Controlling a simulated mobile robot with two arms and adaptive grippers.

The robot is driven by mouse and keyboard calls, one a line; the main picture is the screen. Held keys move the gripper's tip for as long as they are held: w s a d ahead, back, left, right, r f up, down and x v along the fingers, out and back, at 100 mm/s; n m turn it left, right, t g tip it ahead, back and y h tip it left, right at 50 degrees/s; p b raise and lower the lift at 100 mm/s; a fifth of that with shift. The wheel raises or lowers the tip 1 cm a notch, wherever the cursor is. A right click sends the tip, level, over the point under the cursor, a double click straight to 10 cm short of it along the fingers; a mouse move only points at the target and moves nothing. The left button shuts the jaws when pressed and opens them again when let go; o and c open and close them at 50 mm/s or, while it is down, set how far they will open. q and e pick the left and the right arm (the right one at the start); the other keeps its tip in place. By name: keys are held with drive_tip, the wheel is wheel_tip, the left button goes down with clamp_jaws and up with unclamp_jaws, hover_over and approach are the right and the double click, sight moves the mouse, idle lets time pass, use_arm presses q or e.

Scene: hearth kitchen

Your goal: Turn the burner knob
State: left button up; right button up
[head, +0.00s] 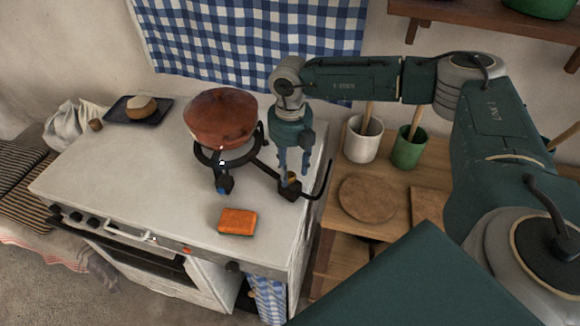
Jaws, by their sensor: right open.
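The burner (201,157) is a dark ring stand on the white stove top, with a round reddish-brown pot (222,120) sitting on it. A dark bar runs from the burner to a small dark block (289,190) near the stove's right edge. A small brass-coloured part, seemingly the burner knob (292,177), shows on this block, partly hidden by my gripper. My right gripper (294,170) points straight down over the block, open, with its fingertips at or just above the knob. I cannot tell whether they touch it. My left gripper is not in view.
An orange sponge-like block (237,221) lies on the white stove top (130,180) in front of the burner. A dark tray (125,112) holds a loaf at the back left. A white crock (362,140) and green cup (408,150) stand on the wooden counter right.

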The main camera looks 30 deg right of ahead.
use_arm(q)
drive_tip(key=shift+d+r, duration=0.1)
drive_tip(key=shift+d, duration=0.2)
use_arm(e)
drive_tip(key=shift+a+f, duration=0.1)
drive_tip(key=shift+f, duration=0.45)
drive_tip(key=c, duration=1.2)
